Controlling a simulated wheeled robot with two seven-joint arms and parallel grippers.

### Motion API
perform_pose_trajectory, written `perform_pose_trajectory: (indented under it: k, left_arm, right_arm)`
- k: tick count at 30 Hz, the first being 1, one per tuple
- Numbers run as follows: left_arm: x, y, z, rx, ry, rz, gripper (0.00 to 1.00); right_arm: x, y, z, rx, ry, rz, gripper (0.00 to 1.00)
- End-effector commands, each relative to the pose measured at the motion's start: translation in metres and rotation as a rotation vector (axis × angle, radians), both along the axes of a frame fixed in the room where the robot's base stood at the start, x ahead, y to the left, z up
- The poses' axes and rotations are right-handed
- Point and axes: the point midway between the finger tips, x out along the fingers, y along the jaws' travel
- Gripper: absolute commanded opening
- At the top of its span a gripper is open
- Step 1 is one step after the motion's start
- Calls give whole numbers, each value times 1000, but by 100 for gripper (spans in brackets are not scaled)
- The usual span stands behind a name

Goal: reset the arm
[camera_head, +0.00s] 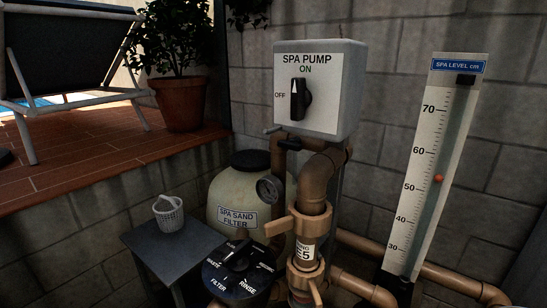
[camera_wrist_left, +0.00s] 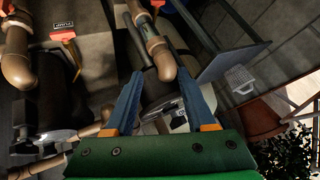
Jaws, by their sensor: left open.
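My left gripper (camera_wrist_left: 158,73) shows in the left wrist view, with two blue fingers spread apart and nothing held between them. A brown pipe (camera_wrist_left: 160,55) is seen beyond the gap between the fingertips; I cannot tell how far away it is. No gripper shows in the head view. My right gripper is in neither view.
The spa pump switch box (camera_head: 352,90) is on the block wall, its knob pointing up to ON. Below are brown pipes (camera_head: 318,185), the sand filter (camera_head: 225,190), and a grey table (camera_head: 150,237) with a white basket (camera_head: 170,220). A level gauge (camera_head: 412,150) stands right.

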Motion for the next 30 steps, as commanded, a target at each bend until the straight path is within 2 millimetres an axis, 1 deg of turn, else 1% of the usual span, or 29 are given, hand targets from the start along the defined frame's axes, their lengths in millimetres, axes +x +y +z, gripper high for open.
perform_pose_trajectory:
  k: [1,2,3,5,6,7,8,9,11,12,14,15,17,18,20,21,23,24,27,30]
  left_arm:
    - [-24,-1,-18,-56,95,46,55]
    - [-38,-2,-27,-91,153,76,55]
    - [-58,-3,-39,-135,229,118,55]
    - [-88,-6,-52,-193,340,178,55]
    - [-109,-9,-60,-228,415,221,55]
    - [-111,-10,-70,-235,436,231,55]
    - [-107,-10,-83,-230,439,228,55]
    - [-104,-10,-99,-227,446,226,55]
    - [-104,-10,-123,-223,460,225,55]
    - [-104,-11,-140,-220,469,224,55]
    - [-108,-11,-166,-217,483,222,55]
    - [-112,-10,-183,-214,494,221,55]
    - [-121,-9,-211,-209,512,219,55]
    - [-131,-8,-231,-204,528,219,55]
    - [-150,-5,-260,-197,550,217,55]
    - [-165,-3,-278,-193,565,215,55]
    - [-189,1,-300,-186,586,213,55]
    - [-204,4,-310,-182,599,212,55]
    - [-233,9,-325,-176,618,209,55]
    - [-247,12,-330,-172,624,206,55]
  right_arm:
    - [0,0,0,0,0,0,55]
    - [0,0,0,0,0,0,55]
    - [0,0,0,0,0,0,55]
    - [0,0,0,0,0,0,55]
    - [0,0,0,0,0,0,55]
    - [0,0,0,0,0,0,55]
    - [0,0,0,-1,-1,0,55]
    - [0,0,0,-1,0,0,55]
    - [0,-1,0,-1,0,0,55]
    - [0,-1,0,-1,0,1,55]
    - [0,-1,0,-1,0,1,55]
    - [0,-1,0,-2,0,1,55]
    - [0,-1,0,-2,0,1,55]
    - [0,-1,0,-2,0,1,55]
    - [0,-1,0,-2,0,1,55]
    - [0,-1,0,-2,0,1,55]
    - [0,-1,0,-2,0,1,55]
    - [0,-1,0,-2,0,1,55]
    - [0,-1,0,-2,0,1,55]
    - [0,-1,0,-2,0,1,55]
